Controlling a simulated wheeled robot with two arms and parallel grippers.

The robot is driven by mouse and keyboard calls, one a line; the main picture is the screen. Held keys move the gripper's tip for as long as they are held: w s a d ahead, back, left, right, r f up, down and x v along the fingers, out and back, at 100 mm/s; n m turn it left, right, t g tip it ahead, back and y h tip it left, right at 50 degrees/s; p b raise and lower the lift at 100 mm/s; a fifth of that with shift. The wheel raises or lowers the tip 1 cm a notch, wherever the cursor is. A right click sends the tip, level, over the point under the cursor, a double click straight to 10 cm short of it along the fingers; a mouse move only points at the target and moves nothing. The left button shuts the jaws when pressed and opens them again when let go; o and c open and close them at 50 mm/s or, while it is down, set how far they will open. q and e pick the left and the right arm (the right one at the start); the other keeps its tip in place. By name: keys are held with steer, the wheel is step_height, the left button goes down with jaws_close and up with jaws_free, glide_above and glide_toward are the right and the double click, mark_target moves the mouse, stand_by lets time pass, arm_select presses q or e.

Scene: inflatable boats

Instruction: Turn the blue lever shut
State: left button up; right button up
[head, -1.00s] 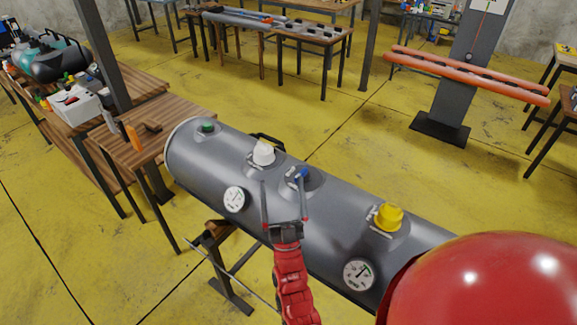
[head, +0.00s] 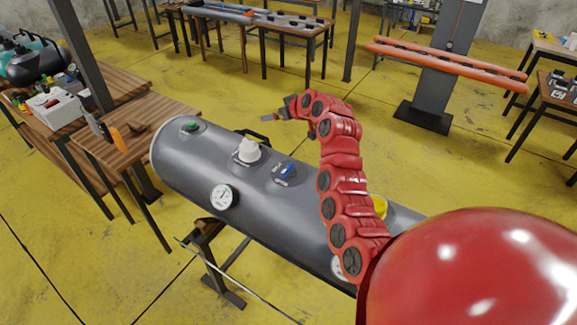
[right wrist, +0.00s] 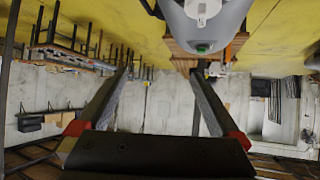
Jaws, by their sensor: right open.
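The blue lever (head: 285,169) sits on top of the grey inflatable tube (head: 185,165), between the white cap and the yellow cap. It is small in the head view and I cannot tell its exact angle. My right gripper (head: 272,113) is beyond the tube's far side in the head view, past the lever and apart from it. In the right wrist view the right gripper (right wrist: 160,76) is open with nothing between its fingers. The lever does not show in that view. My left gripper is not in view.
A white cap (head: 247,150) and a green cap (head: 192,126) stand left of the lever. The yellow cap (head: 380,206) is partly behind my right arm. A gauge (head: 222,196) is on the tube's near side. A wooden table (head: 150,125) stands at the left; yellow floor lies beyond the tube.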

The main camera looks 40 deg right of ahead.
steer(key=s+r+n+g+y, duration=0.1)
steer(key=s+n+g, duration=0.45)
steer(key=s, duration=0.95)
steer(key=m+g, duration=0.1)
steer(key=g, duration=0.1)
glide_toward(287, 168)
steer(key=p+x, duration=0.3)
steer(key=x, duration=0.4)
steer(key=shift+f+p, duration=0.1)
steer(key=shift+p, duration=0.3)
steer(key=shift+t+x, duration=0.25)
steer(key=shift+x, duration=0.55)
steer(key=shift+c, duration=0.3)
steer(key=shift+m, duration=0.25)
steer(key=c, duration=1.2)
